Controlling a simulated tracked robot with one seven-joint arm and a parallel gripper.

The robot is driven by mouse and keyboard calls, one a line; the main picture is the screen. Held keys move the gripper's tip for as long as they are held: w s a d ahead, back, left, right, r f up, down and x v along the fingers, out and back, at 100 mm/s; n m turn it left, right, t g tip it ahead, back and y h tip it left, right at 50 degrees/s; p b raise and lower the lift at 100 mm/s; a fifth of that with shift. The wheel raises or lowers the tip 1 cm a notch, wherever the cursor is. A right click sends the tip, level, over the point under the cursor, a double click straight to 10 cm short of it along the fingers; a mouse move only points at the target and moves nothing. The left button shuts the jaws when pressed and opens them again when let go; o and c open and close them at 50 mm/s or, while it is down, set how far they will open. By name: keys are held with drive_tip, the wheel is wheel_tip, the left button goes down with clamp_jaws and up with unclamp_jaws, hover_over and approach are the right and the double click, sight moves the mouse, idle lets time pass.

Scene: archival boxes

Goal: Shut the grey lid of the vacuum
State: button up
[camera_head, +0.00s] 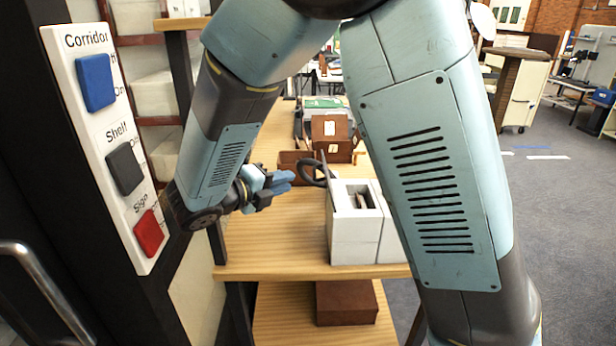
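A pale box-shaped unit (355,247) stands near the front edge of the wooden shelf top, partly behind my arm. It has an opening in its top with something small inside. A dark grey looped part (316,174) rises at its back left; I cannot tell whether this is the grey lid or a handle. Nothing is plainly marked as a vacuum. My gripper (284,181), with blue fingers, is just left of the looped part, above the shelf top. A small gap seems to separate them. The finger opening is not clear from this angle.
Brown boxes (330,133) stand farther back on the shelf top (265,240). Another brown box (346,303) lies on the level below. A panel with blue, grey and red switches (123,168) is at the left. Shelf surface left of the pale unit is clear.

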drive_tip(key=x, duration=0.8)
drive_tip(key=shift+w+d, duration=0.2)
drive_tip(key=shift+d, duration=0.05)
drive_tip(key=shift+f, duration=0.1)
drive_tip(key=shift+c, duration=0.5)
drive_tip(key=shift+c, duration=1.4)
clamp_jaws()
drive_tip(key=shift+f, duration=0.1)
